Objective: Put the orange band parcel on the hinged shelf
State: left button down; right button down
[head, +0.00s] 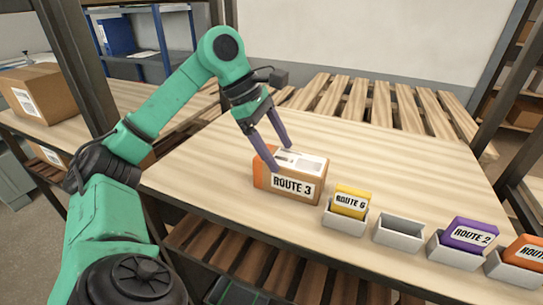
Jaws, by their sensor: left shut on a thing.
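The orange band parcel (291,187) is a cardboard box with an orange left end, a white label on top and "ROUTE 3" on its front. It sits on the wooden table (215,165), left of the small trays. My left gripper (281,160) reaches down from above and is shut on the parcel, one purple finger at the front and one at the back. Whether the parcel's underside touches the table is hard to tell. Slatted wooden boards (375,105) lie behind the table; I cannot tell if they are the hinged shelf. My right gripper is not in view.
Grey trays line the front right edge: one with a yellow "ROUTE 6" block (351,200), an empty tray (399,233), one with a purple block (468,234) and one with an orange block (526,252). A cardboard box (42,92) stands at left. The table's middle is clear.

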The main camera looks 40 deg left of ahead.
pick_arm(q)
jog(key=r+p, duration=0.2)
jog(key=w+d+r+g+p, duration=0.1)
jog(key=r+p, duration=0.1)
jog(key=w+r+g+p, duration=0.1)
jog(key=r+p, duration=0.2)
jog(key=shift+d, duration=0.15)
notch_tip(320, 180, up, 7)
jog(key=p, duration=0.5)
jog(key=shift+s+a+r, duration=0.15)
jog(key=shift+s+a, duration=0.05)
jog(key=shift+s, duration=0.15)
jog(key=c, duration=1.5)
grip_release()
jog(key=shift+w, duration=0.1)
jog(key=o, duration=1.2)
jog(key=shift+s+a, duration=0.1)
jog(key=shift+s, duration=0.1)
